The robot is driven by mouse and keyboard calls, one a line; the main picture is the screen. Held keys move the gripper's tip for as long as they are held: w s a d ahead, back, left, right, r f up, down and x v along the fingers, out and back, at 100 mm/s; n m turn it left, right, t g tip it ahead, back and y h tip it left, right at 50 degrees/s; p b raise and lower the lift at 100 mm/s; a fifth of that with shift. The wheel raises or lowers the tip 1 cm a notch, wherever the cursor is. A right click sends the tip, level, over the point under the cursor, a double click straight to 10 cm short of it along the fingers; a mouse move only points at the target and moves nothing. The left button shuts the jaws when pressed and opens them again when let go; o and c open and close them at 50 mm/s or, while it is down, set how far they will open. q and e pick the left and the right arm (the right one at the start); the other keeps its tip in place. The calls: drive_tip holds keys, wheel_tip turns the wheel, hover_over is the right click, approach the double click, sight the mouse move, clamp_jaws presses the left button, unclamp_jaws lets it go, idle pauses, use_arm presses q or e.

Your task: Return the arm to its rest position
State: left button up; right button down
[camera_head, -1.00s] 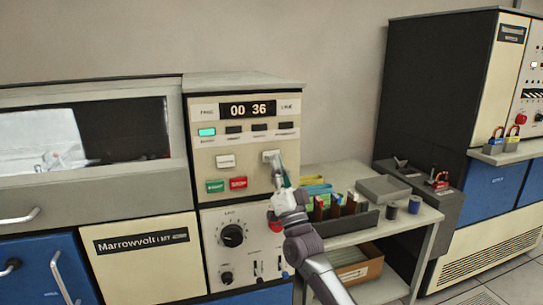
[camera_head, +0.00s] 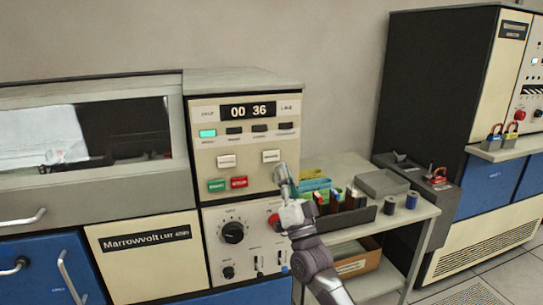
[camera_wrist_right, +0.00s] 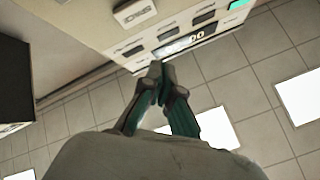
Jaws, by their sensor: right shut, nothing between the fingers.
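My right gripper (camera_head: 283,173) is in front of the right side of the cream control panel (camera_head: 245,185), below its right white button (camera_head: 271,156). Its fingers are together with nothing between them. In the right wrist view the shut fingertips (camera_wrist_right: 156,72) point up toward the panel, with a gap between them and the white button (camera_wrist_right: 134,12). My right arm comes up from the bottom of the head view and hides part of the lower panel. The counter (camera_head: 248,111) reads 00 36 and a lamp (camera_head: 207,133) glows green-blue. My left gripper is not in view.
A side table (camera_head: 412,209) right of the panel holds a dark tray (camera_head: 345,219) of coloured items, a grey box (camera_head: 383,184) and two dark spools (camera_head: 411,200). A cardboard box (camera_head: 358,263) sits on the lower shelf. A dark cabinet (camera_head: 430,80) stands at right.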

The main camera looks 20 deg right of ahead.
idle(0.3)
wheel_tip(320, 180, down, 26)
drive_tip(key=w+n+g+h, duration=0.1)
drive_tip(key=n+g, duration=0.1)
drive_tip(key=g, duration=0.5)
drive_tip(key=s+f+n+g+h, duration=0.1)
drive_tip(key=s+f+g, duration=0.3)
drive_tip(key=f, duration=0.8)
drive_tip(key=s+f+n+g, duration=0.15)
drive_tip(key=s+f, duration=0.45)
drive_tip(key=f, duration=0.6)
drive_tip(key=s+d+f+n+g+p, duration=0.15)
drive_tip(key=s+f+g, duration=0.45)
drive_tip(key=s+f, duration=1.2)
drive_tip(key=s+f+g, duration=0.2)
drive_tip(key=s+f, duration=0.1)
drive_tip(key=s, duration=0.7)
drive_tip(key=s+d+f+n+g+h, duration=0.1)
drive_tip(key=s+f+g, duration=0.2)
drive_tip(key=s, duration=0.8)
drive_tip(key=s+d+f+n+g, duration=0.1)
drive_tip(key=s+f+g, duration=0.1)
drive_tip(key=s, duration=0.8)
drive_tip(key=shift+s+f+h, duration=0.25)
drive_tip(key=shift+f+h, duration=0.15)
drive_tip(key=shift+f, duration=0.1)
drive_tip(key=shift+g, duration=0.25)
